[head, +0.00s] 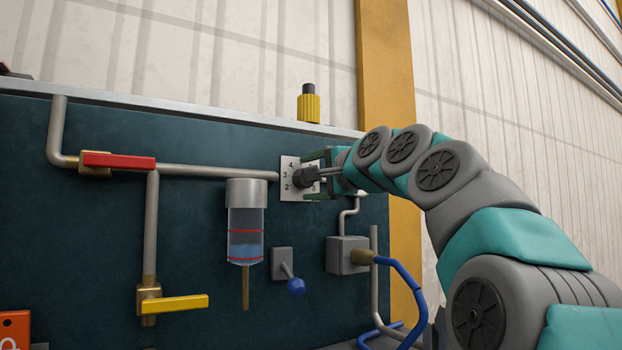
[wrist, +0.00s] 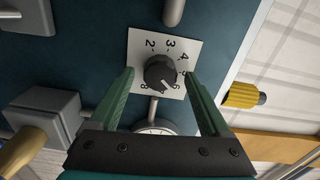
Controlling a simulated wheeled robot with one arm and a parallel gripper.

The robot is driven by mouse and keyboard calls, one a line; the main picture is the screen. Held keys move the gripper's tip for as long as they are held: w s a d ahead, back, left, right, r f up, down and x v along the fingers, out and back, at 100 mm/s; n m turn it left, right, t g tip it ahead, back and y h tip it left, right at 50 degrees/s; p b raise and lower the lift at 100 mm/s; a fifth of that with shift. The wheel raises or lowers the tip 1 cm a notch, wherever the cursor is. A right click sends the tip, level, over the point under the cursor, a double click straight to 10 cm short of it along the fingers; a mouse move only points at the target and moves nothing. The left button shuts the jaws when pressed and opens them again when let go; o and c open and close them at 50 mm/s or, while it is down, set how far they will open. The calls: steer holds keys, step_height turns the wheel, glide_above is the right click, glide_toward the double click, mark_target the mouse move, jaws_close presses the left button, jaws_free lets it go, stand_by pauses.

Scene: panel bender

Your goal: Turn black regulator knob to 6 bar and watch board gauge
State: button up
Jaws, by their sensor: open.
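The black regulator knob (wrist: 160,72) sits on a white numbered plate (wrist: 139,55) on the dark teal board. Its white pointer line points to the lower right in the wrist view, toward the numbers near 6; the exact reading is unclear. The knob (head: 303,178) and plate (head: 287,164) also show in the head view. My gripper (wrist: 158,74) is open, with one green finger on each side of the knob; I cannot tell whether either touches it. It reaches the board from the right in the head view (head: 314,176). The round gauge (wrist: 154,128) is mostly hidden behind my gripper; its needle is unreadable.
A clear bowl with blue liquid (head: 246,235) hangs left of the plate. A red-handled valve (head: 118,160), a yellow-handled valve (head: 172,303), a blue-tipped lever (head: 295,286) and a grey box with a blue hose (head: 347,255) surround it. A yellow-and-black fitting (head: 308,106) stands above the board's edge.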

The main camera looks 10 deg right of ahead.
steer(key=v, duration=0.7)
steer(key=shift+s+b, duration=0.3)
steer(key=shift+b, duration=0.15)
